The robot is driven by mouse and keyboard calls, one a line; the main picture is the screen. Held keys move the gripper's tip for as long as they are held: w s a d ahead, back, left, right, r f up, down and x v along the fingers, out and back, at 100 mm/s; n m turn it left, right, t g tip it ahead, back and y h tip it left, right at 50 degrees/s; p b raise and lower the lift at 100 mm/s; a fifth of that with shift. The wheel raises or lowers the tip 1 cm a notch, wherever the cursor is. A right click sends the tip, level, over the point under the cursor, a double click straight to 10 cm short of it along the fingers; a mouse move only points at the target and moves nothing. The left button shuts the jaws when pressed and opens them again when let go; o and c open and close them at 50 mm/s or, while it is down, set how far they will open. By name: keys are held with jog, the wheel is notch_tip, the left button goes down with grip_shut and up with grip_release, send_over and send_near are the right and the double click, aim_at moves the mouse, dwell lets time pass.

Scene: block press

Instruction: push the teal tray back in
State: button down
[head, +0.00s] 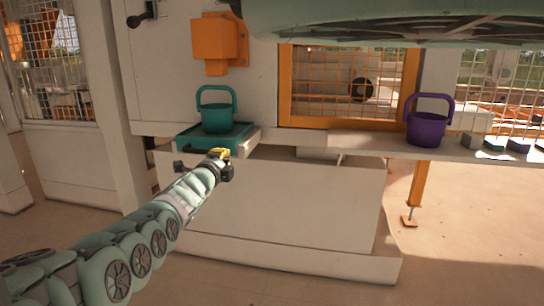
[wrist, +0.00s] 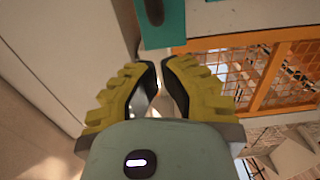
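The teal tray (head: 188,142) juts out from the press front at the left end of the ledge. A teal bucket (head: 217,118) with a raised handle stands upright on it. My gripper (head: 222,156) is in front of the tray, near its front right corner in the head view; I cannot tell whether they touch. In the wrist view, my gripper's yellow fingers (wrist: 158,62) are drawn together at the tips, with a narrow gap and nothing held. A teal surface (wrist: 180,22) with a dark slot shows just beyond the tips, likely the tray.
A purple bucket (head: 427,128) stands on the ledge (head: 370,143) to the right, with several small blocks (head: 494,144) beside it. An orange box (head: 214,40) is fixed to the wall above the teal bucket. A pale base block (head: 270,205) fills the space below.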

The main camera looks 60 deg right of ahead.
jog(key=p+v, duration=0.7)
jog(key=p, duration=0.1)
jog(key=shift+a+p, duration=0.2)
jog(key=shift+p, duration=0.15)
jog(key=shift+r, duration=0.2)
